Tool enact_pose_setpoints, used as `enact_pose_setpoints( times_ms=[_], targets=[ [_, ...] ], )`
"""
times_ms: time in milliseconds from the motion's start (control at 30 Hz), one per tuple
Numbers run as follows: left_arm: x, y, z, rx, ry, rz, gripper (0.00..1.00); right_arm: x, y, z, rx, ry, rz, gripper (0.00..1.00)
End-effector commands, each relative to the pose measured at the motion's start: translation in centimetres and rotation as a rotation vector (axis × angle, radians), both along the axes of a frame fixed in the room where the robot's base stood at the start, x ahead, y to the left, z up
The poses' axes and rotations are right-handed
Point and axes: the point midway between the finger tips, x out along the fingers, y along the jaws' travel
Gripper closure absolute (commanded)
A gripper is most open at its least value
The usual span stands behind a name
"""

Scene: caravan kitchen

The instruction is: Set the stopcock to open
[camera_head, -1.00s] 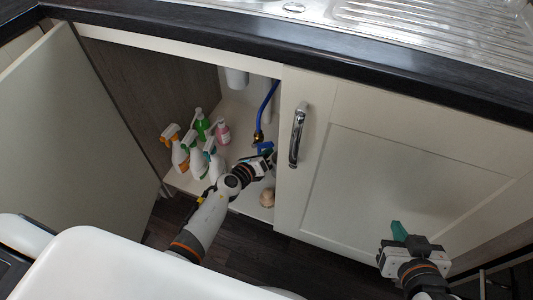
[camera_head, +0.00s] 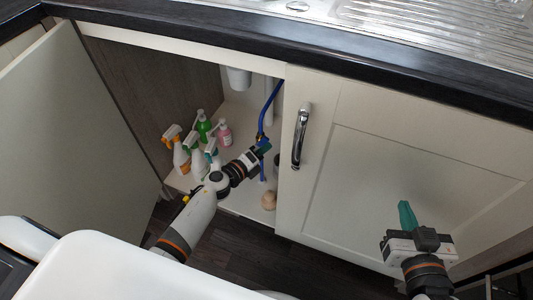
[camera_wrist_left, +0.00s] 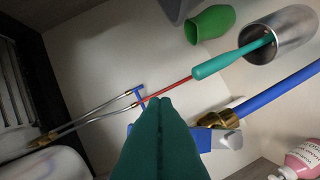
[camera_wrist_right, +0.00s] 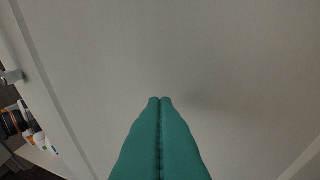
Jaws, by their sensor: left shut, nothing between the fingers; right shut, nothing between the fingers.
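The stopcock's brass body (camera_wrist_left: 218,119) shows in the left wrist view, at the end of a blue pipe (camera_wrist_left: 280,92). A flat blue part (camera_wrist_left: 203,138), which looks like its lever, is partly hidden behind my fingers. In the head view the blue pipe (camera_head: 270,104) runs down inside the open cupboard to the fitting. My left gripper (camera_head: 266,147) is shut and empty, its green fingertips beside the stopcock; I cannot tell whether they touch it. Its fingers (camera_wrist_left: 160,103) fill the lower middle of the left wrist view. My right gripper (camera_head: 404,205) is shut and empty, before the closed door.
Several spray bottles (camera_head: 180,156) and a pink bottle (camera_head: 224,134) stand left of my left arm. A metal cup (camera_wrist_left: 288,38) holds a green-handled tool (camera_wrist_left: 218,64). The closed door (camera_head: 370,185) borders the opening on the right; the open door (camera_head: 75,125) is left.

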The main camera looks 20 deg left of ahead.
Motion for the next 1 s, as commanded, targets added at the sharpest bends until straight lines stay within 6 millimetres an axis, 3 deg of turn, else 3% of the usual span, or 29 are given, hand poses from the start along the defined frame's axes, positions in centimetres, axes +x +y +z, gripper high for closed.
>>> enact_pose_setpoints(
  times_ms=[500,1000],
  targets=[
    [0.1,1.9,1.1,-0.351,0.010,0.002,1.00,0.9,1.1,4.7,0.079,-0.311,0.020,1.00],
    [0.1,2.3,1.3,-0.424,0.014,0.004,1.00,0.9,1.2,5.8,0.095,-0.373,0.023,1.00]
  ],
)
